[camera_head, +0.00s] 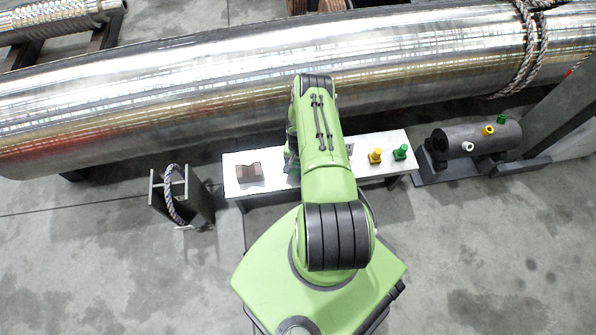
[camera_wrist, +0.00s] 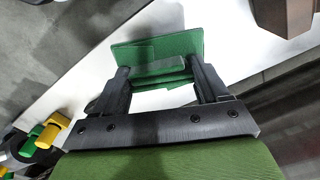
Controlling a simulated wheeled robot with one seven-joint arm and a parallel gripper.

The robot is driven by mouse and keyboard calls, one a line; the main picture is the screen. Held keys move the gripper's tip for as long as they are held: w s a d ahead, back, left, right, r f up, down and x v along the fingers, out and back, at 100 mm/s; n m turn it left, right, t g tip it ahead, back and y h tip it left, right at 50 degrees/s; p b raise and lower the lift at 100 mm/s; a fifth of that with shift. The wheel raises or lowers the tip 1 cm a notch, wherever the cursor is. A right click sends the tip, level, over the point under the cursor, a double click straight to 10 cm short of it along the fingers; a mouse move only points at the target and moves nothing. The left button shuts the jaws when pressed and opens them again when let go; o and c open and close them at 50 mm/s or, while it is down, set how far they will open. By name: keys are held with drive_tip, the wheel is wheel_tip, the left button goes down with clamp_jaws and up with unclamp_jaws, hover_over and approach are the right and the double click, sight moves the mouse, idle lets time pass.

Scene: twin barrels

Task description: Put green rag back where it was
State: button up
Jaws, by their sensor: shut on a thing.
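The green rag (camera_wrist: 150,52) shows in the wrist view as a folded flat piece. My gripper (camera_wrist: 160,80) is shut on it, with one dark finger at each side. The rag is over or on the white table top; I cannot tell whether it touches.
A brown notched block (camera_head: 250,172) is on the table's left part. Yellow (camera_head: 376,156) and green (camera_head: 400,153) pegs stand at its right end. A dark barrel (camera_head: 480,138) is to the right, a rope stand (camera_head: 190,200) left, a large metal cylinder (camera_head: 200,85) behind.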

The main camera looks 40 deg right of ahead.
sight(298, 168)
wheel_tip(298, 168, down, 4)
drive_tip(key=shift+f+b, duration=0.2)
drive_tip(key=shift+b, duration=0.65)
drive_tip(key=shift+r, duration=0.1)
drive_tip(key=o, duration=1)
